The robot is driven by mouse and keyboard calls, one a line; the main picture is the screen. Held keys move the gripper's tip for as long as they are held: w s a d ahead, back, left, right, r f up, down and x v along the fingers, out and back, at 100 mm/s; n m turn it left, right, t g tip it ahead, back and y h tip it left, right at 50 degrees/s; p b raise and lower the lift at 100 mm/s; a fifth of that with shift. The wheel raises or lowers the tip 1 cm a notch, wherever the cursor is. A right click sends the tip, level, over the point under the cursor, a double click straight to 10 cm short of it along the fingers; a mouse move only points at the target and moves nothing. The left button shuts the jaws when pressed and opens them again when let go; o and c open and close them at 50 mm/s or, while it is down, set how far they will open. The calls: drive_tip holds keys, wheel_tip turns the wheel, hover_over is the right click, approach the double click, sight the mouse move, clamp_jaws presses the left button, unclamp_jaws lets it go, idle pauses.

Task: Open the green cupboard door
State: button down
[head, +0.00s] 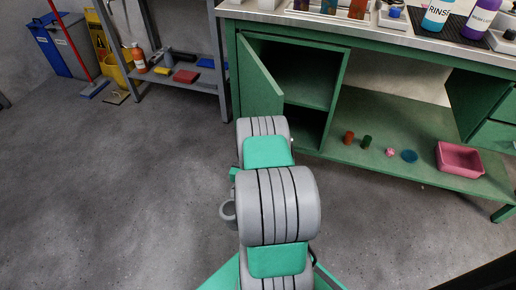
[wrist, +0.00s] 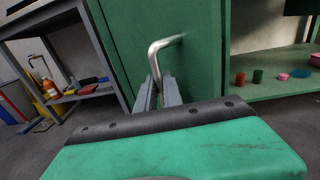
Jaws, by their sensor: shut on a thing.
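The green cupboard door (head: 259,78) stands partly open in the head view, hinged at its left side, with a dark empty compartment (head: 304,77) visible behind it. In the wrist view the door's green face (wrist: 118,45) fills the upper middle. A bent metal handle (wrist: 164,44) sticks out from it. My gripper (wrist: 158,88) is at the lower end of this handle, with its two grey fingers shut on it. In the head view my arm hides the gripper and the handle.
A green lower shelf (head: 400,135) right of the cupboard holds a pink tub (head: 460,158) and several small items. Bottles stand on the bench top (head: 390,32). A grey rack (head: 185,82) stands to the left. The floor (head: 110,190) at left is clear.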

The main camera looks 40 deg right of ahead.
drive_tip(key=shift+w+a, duration=0.25)
drive_tip(key=shift+a, duration=0.15)
drive_tip(key=c, duration=1.5)
unclamp_jaws()
drive_tip(key=shift+w, duration=0.1)
